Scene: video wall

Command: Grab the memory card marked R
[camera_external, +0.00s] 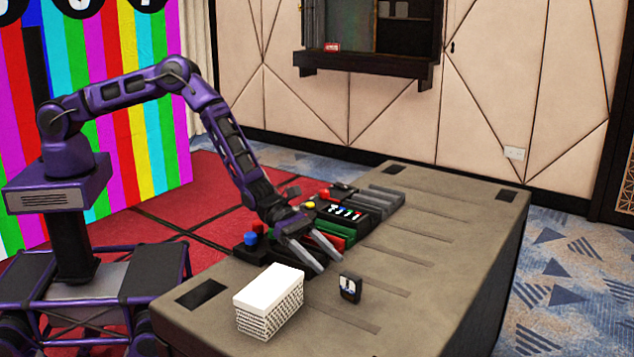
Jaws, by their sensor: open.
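A small black memory card (350,287) with a pale label stands upright on the grey table (440,260). The mark on its label is too small to read. My gripper (332,267) is open, with its two grey fingers reaching down and right above the table. The fingertips are just behind and left of the card in the picture, apart from it. Nothing shows between the fingers.
A white box or stack of paper (268,300) stands left of the card. Behind my gripper is a black control panel (345,212) with coloured buttons, and a blue knob (250,239) is to its left. The table's right side is clear.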

